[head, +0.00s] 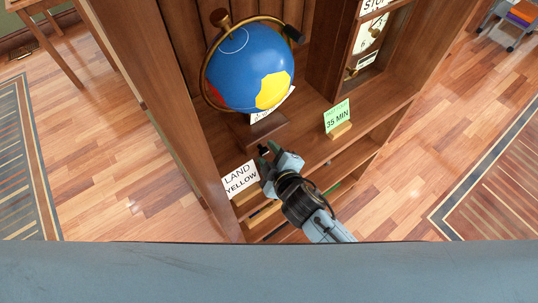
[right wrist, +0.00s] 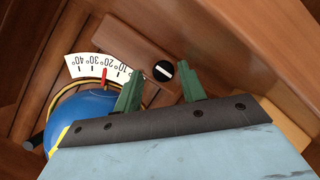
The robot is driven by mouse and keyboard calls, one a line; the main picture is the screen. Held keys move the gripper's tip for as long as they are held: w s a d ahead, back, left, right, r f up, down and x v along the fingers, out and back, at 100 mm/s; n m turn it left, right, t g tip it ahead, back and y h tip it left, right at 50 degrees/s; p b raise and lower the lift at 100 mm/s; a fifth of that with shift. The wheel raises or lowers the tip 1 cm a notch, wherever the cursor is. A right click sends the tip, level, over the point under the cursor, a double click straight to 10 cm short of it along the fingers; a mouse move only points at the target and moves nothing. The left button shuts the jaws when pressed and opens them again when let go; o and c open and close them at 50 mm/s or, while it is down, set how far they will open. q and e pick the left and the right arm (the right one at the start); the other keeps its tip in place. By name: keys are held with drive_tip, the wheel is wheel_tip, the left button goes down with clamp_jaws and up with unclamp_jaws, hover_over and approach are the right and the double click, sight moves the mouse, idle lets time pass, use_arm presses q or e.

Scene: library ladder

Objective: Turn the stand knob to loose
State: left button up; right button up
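The globe (head: 250,68) is blue with yellow and red patches and sits in a brass ring on a wooden stand (head: 268,130) on the shelf. In the right wrist view, the stand knob (right wrist: 162,71) is a black disc with a white bar, set in the brown wood of the stand (right wrist: 128,48). My right gripper (head: 268,148) is at the front of the stand. Its two green fingers are apart, with the knob showing between and just beyond their tips; I cannot tell whether they touch it. The knob is not clearly visible in the head view. My left gripper is not in view.
A white degree scale (right wrist: 92,66) with a red pointer (right wrist: 104,76) is beside the knob. A "LAND YELLOW" card (head: 240,178) and a green "35 MIN" card (head: 338,115) stand near the gripper. Bookcase side panels (head: 150,75) flank the globe. Lower shelves lie below.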

drive_tip(key=shift+s+a+f, duration=0.1)
drive_tip(key=shift+s+f, duration=0.1)
drive_tip(key=shift+f, duration=0.1)
idle(0.4)
